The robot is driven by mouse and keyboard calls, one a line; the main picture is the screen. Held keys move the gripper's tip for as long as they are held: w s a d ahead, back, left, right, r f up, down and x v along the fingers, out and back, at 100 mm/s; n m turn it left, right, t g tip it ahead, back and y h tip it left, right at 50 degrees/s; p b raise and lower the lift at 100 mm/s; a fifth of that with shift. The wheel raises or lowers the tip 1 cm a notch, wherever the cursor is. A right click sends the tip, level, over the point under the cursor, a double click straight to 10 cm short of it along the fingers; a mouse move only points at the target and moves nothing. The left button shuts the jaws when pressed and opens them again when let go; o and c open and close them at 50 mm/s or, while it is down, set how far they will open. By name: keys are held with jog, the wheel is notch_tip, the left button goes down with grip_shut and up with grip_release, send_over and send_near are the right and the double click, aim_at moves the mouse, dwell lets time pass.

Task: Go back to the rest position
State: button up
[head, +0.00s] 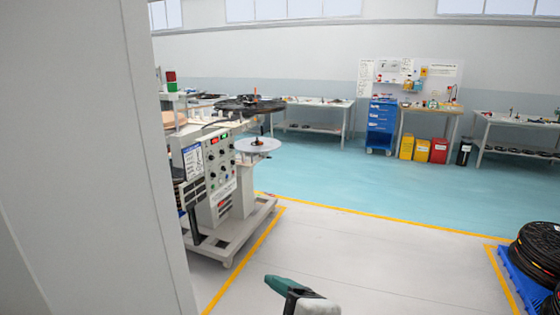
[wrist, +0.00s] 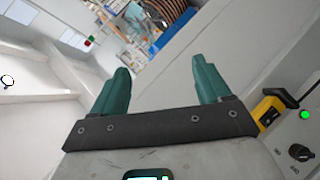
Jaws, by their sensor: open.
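My gripper (wrist: 159,90) is open, with its two green fingers spread apart and nothing between them in the wrist view. In the head view, part of my gripper (head: 281,286) shows low in the middle, above the pale floor, touching nothing that I can see. A grey rewind machine (head: 214,170) with a control panel and a dark reel on top stands at the left, well beyond my gripper.
A large pale panel (head: 80,150) fills the left side close by. A blue pallet (head: 522,275) with black reels lies at the lower right. Workbenches, a blue drawer cabinet (head: 381,125) and coloured bins stand along the back wall. The floor (head: 350,262) between is clear.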

jog(key=s+d+f+m+g+h, duration=0.25)
jog(key=d+f+m, duration=0.35)
jog(key=f, duration=0.4)
jog(key=s+d+f+m+g+h, duration=0.1)
jog(key=s+d+f+m+h, duration=0.1)
jog(key=s+d+f+m, duration=0.45)
jog(key=s+d+f+m+g+h, duration=0.3)
jog(key=s+d+f+m+g, duration=0.3)
jog(key=s+d+f, duration=0.9)
jog(key=shift+s+d+f+m, duration=0.4)
jog(key=shift+s+d+m, duration=0.05)
jog(key=shift+s+m, duration=0.15)
